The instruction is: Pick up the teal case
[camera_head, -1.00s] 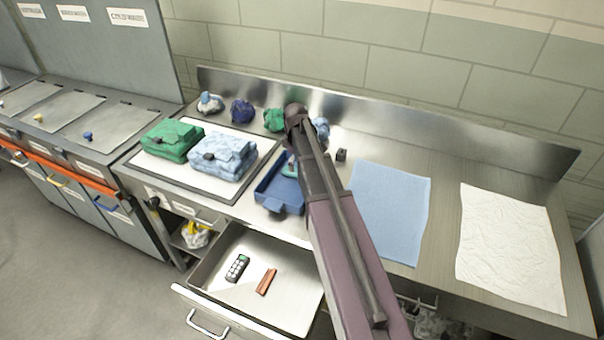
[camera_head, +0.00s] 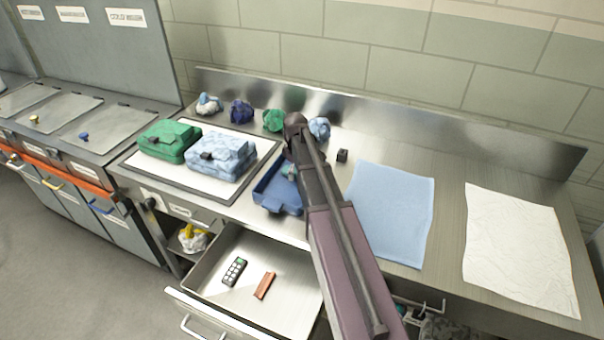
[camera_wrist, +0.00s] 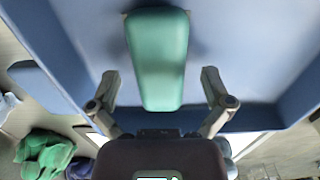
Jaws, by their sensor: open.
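The teal case (camera_wrist: 157,58) is a rounded, oblong box lying in the blue tray (camera_wrist: 235,60). In the wrist view it shows at the upper middle, with its near end between the fingers. My gripper (camera_wrist: 160,85) is open, with one finger on each side of the case and a gap to each. Whether it touches the case from above I cannot tell. In the head view a small part of the teal case (camera_head: 288,170) shows inside the blue tray (camera_head: 278,205), mostly hidden by my arm.
Crumpled cloth bundles line the back. A blue cloth (camera_head: 395,215) lies to the right. An open drawer (camera_head: 215,290) juts out below, holding a remote (camera_head: 234,271) and a red-brown bar (camera_head: 264,286).

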